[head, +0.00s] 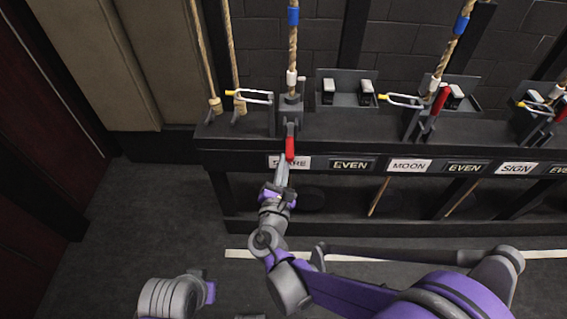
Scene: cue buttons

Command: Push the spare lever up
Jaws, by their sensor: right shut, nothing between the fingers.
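The spare lever (290,148) has a red handle on a dark mount at the left end of the black rack. Its handle sticks out low and toward me, while the moon lever (440,100) has its red handle raised. The spare label (300,162) is partly hidden behind my right gripper. My right gripper (284,162) is shut and empty, with its tips at or just below the spare lever's red end. I cannot tell whether they touch. My left gripper is not in view; only a part of my left arm shows at the bottom left.
The black rack (235,160) runs along the back with ropes and metal forks with yellow tips above it. A sign lever (560,115) stands at the far right. The floor at the left (150,220) is clear. A dark red door (40,120) is at the left edge.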

